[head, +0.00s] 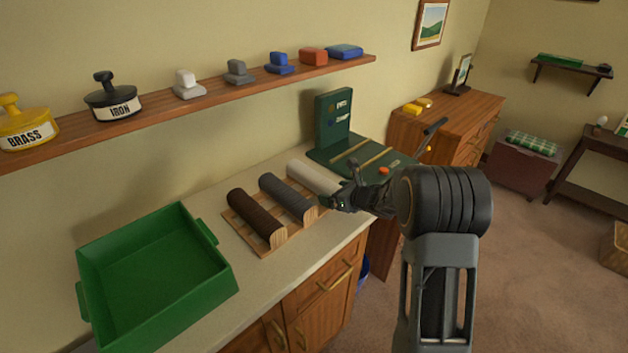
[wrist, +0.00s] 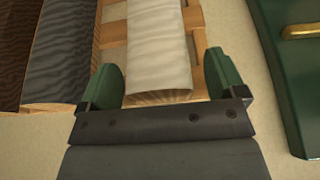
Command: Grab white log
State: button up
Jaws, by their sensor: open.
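The white log (head: 314,177) lies on a wooden slatted rack on the counter, right of a grey log (head: 287,196) and a dark brown log (head: 256,217). My gripper (head: 345,182) is at the near right end of the white log. In the wrist view, my gripper (wrist: 165,85) is open, with one green finger on each side of the near end of the white log (wrist: 158,50). I cannot tell whether the fingers touch it. The gripper hides part of the log's near end in the head view.
A green tray (head: 212,288) stands empty at the left of the counter. A dark green machine (head: 332,115) with a flat base stands right of the logs. A wooden shelf (head: 215,95) with several weights and blocks runs above the counter.

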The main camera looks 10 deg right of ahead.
jog(key=shift+w+a+f, duration=0.1)
jog(key=shift+w+a, duration=0.05)
jog(key=shift+w, duration=0.05)
jog(key=c, duration=1.2)
